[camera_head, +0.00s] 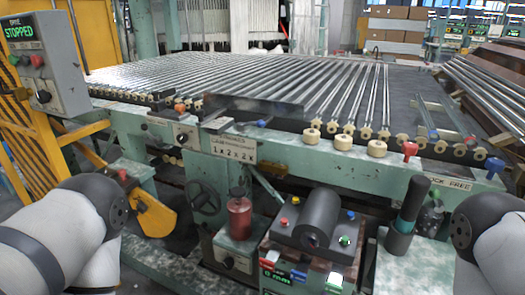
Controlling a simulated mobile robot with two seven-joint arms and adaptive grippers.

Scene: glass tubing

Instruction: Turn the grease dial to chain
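No label reading "grease" is legible, so I cannot tell for certain which knob is the grease dial. A small dark dial (228,262) sits on the front of the green base under a red canister (239,218), low in the middle. Another small dial (182,138) is on a pale box on the machine's front rail, left of a white label plate (233,148). The pointer settings of both are too small to read. Parts of my two arms show at the lower left and lower right; neither gripper is in view.
A conveyor bed of glass tubes (300,80) fills the middle. A control box reading "STOPPED" (45,62) stands at the left. A handwheel (203,197) is left of the canister. A block with a dark cylinder (318,220) and a black upright cylinder (412,205) stand to its right.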

